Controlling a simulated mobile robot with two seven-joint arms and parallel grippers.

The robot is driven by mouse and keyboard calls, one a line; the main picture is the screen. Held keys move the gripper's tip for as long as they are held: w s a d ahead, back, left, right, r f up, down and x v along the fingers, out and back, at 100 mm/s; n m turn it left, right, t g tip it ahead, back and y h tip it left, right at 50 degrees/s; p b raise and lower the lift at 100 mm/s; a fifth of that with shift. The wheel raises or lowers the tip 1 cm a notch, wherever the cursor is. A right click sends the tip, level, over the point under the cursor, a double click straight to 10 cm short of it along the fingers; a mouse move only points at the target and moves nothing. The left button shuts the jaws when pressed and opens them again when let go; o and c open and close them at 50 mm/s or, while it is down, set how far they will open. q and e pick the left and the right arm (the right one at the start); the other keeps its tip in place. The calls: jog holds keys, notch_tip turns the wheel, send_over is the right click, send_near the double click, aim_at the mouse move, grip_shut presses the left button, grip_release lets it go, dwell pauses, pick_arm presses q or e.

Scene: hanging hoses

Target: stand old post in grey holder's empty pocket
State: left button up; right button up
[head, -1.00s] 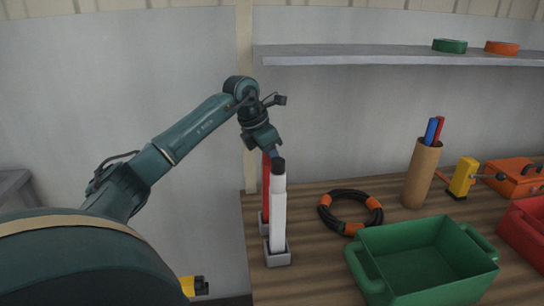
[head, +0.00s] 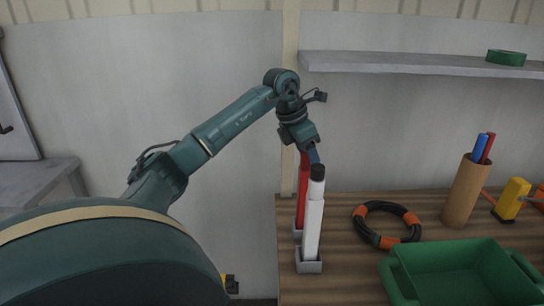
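A white post (head: 313,225) with a black top stands nearly upright in a small grey holder (head: 309,267) near the table's left edge. A red post (head: 303,190) stands just behind it, at a second grey base (head: 297,233), partly hidden by the white post. I cannot tell which post is the old one, and no empty pocket shows. My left gripper (head: 312,155) points down just above and behind the white post's black top. A small blue part shows at its tip. Its fingers are too small and covered to tell whether they hold anything. My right gripper is not in view.
A black hose coil with orange bands (head: 388,224) lies right of the posts. A green bin (head: 455,275), a brown cup with blue and red sticks (head: 465,190) and a yellow tool (head: 512,199) stand farther right.

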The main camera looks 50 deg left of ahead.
pick_arm(q)
jog(key=shift+v, duration=1.2)
jog(key=s+a+b, duration=0.5)
jog(key=s+b, duration=0.1)
jog(key=s, duration=0.5)
jog(key=shift+b, duration=0.35)
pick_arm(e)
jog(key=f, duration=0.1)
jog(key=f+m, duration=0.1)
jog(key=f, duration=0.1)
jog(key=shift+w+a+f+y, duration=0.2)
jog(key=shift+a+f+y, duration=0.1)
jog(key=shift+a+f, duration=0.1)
pick_arm(q)
jog(key=shift+r, duration=0.1)
